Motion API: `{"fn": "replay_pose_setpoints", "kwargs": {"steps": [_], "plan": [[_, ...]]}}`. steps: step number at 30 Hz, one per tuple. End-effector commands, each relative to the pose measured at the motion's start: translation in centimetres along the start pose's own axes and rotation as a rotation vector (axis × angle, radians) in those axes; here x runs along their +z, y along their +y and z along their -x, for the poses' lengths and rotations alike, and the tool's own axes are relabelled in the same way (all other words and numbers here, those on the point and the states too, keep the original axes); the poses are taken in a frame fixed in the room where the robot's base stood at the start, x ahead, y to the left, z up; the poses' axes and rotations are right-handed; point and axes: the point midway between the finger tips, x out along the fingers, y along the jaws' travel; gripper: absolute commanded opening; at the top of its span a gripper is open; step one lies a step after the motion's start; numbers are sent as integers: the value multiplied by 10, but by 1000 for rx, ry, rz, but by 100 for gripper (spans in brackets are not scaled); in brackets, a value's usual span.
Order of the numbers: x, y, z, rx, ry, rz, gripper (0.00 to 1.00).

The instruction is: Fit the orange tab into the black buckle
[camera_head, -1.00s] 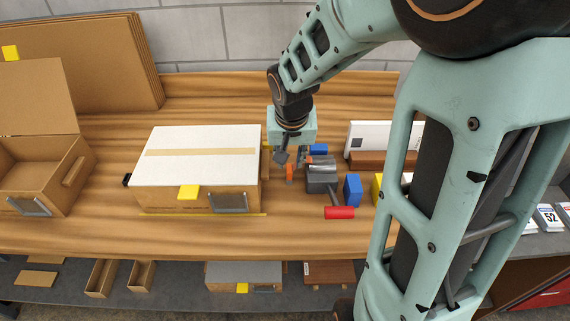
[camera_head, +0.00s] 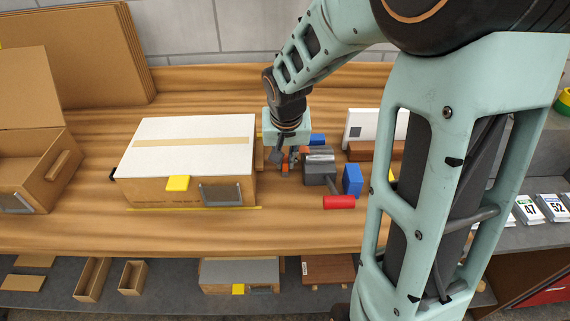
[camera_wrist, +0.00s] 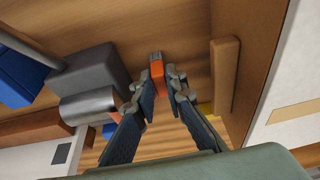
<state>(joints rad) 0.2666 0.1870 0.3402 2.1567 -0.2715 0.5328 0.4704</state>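The orange tab (camera_wrist: 157,78) is a small upright orange piece with a grey end, between my gripper's fingertips (camera_wrist: 160,82) in the wrist view. The fingers converge and appear to touch it on both sides. In the head view my gripper (camera_head: 284,160) is low over the bench, between the white-topped box and a dark grey vise-like block (camera_head: 320,172). Small orange bits (camera_wrist: 136,87) also show behind one finger, partly hidden. I cannot make out the black buckle clearly; the grey end at the tab may belong to it, but I cannot tell.
The white-topped cardboard box (camera_head: 190,140) stands close left of my gripper. A white panel on a wooden base (camera_head: 372,127) stands behind. The bench front (camera_head: 300,235) is clear.

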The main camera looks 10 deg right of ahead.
Motion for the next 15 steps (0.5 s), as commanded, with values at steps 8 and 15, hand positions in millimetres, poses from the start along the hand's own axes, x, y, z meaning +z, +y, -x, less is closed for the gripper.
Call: {"fn": "replay_pose_setpoints", "kwargs": {"steps": [8,15], "plan": [[0,0,0,0,0,0,0],[-1,0,2,0,1,0,0]]}}
